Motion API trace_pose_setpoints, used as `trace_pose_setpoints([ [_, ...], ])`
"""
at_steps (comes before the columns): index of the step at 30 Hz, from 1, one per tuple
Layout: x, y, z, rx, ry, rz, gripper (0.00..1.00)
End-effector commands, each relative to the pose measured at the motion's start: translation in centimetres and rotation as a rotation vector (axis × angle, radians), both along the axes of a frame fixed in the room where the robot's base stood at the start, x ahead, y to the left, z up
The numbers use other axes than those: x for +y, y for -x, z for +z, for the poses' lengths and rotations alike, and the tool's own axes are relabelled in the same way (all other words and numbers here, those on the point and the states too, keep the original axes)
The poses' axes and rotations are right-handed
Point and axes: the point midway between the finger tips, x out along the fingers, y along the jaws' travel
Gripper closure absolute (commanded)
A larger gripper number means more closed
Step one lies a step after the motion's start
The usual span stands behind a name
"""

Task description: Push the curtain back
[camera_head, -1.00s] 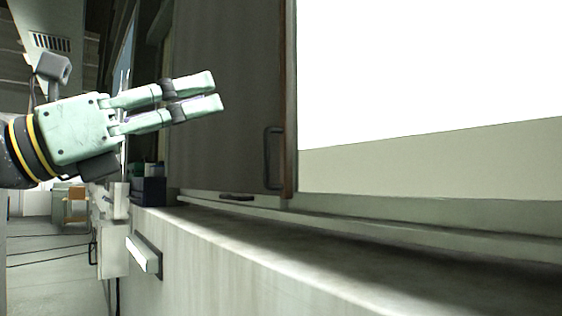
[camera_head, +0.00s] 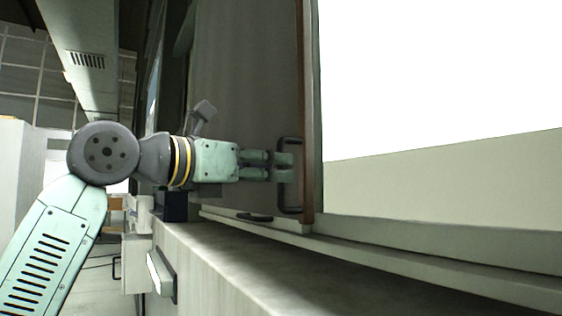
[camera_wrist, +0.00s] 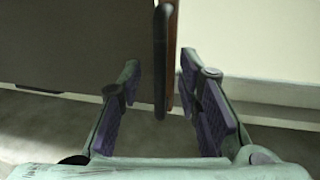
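The curtain is a grey-brown sliding panel (camera_head: 235,90) with a reddish-brown front edge (camera_head: 307,120), standing upright over the left part of the window opening. A dark vertical bar handle (camera_head: 291,205) is fixed near that edge. My gripper (camera_head: 289,167) is level with the handle, its fingertips reaching it. In the wrist view the handle (camera_wrist: 160,60) stands between the two fingers of my open gripper (camera_wrist: 160,72), with gaps visible on both sides. The panel (camera_wrist: 80,45) fills the left of that view.
A pale ledge with a rail (camera_head: 400,262) runs below the panel and opening. A dark oval piece (camera_head: 255,217) lies at the panel's foot. The bright opening to the right is clear. A wall box with a light bar (camera_head: 160,275) sits below the ledge at left.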

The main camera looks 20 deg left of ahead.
Motion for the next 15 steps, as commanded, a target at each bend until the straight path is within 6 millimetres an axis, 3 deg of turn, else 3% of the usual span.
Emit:
trace_pose_setpoints([
  [6,-1.3,-1.9,0.1,-0.001,0.001,-0.001,0.69],
  [15,-1.5,-2.3,0.0,-0.002,0.001,0.001,0.69],
])
